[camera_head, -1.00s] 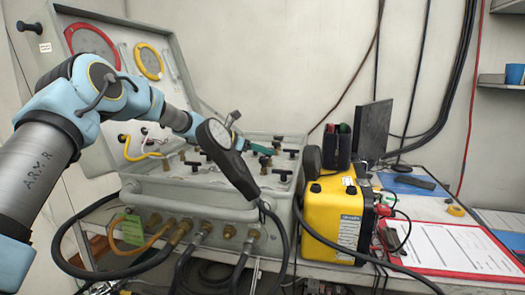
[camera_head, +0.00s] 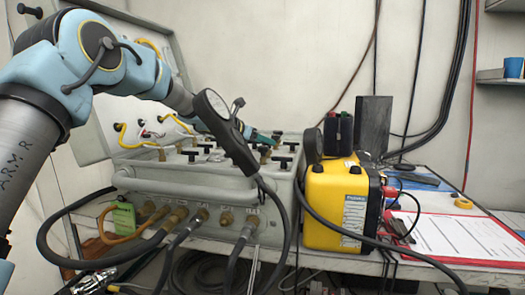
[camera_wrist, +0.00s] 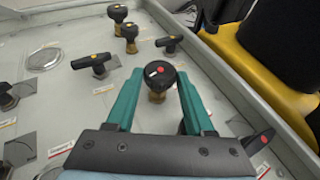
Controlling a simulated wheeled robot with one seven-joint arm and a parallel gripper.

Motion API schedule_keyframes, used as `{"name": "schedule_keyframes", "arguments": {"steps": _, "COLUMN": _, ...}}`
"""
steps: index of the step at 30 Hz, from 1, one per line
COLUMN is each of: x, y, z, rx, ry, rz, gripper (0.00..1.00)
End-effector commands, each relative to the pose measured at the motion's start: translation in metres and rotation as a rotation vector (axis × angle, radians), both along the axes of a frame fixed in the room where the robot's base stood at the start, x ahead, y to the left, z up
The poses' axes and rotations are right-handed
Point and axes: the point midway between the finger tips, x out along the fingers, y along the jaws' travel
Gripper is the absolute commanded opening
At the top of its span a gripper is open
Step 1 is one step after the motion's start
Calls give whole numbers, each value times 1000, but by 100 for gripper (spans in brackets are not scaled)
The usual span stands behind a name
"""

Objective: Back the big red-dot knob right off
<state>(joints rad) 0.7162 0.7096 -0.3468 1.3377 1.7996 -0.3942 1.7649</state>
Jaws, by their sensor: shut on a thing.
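The big red-dot knob (camera_wrist: 157,76) is a black round knob with a red dot on top and a brass stem, standing on the grey valve panel (camera_wrist: 85,127). My gripper (camera_wrist: 158,74) has its teal fingers on either side of the knob, shut on it, in the wrist view. In the head view, my gripper (camera_head: 262,138) is a small teal shape over the right part of the panel, partly behind a black handheld gauge (camera_head: 230,133). The knob cannot be made out clearly there.
Yellow-dot knobs (camera_wrist: 130,33) and black T-handles (camera_wrist: 95,63) stand nearby on the panel. A yellow box (camera_head: 338,205) stands just right of the panel case. Hoses (camera_head: 240,262) hang at the front. A red clipboard (camera_head: 455,240) lies on the bench at right.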

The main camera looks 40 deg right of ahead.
Motion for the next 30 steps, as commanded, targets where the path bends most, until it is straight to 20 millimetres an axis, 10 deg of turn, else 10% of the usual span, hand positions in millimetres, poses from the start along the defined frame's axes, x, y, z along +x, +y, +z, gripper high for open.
{"name": "schedule_keyframes", "arguments": {"steps": 10, "x": -1, "y": 0, "z": 1, "rx": -1, "ry": 2, "rz": 7, "gripper": 0}}
{"name": "schedule_keyframes", "arguments": {"steps": 11, "x": -1, "y": 0, "z": 1, "rx": -1, "ry": 2, "rz": 7, "gripper": 55}}
{"name": "schedule_keyframes", "arguments": {"steps": 18, "x": 0, "y": 0, "z": 1, "rx": 0, "ry": 2, "rz": 7, "gripper": 82}}
{"name": "schedule_keyframes", "arguments": {"steps": 30, "x": 0, "y": 10, "z": 4, "rx": -1, "ry": -1, "rz": 9, "gripper": 83}}
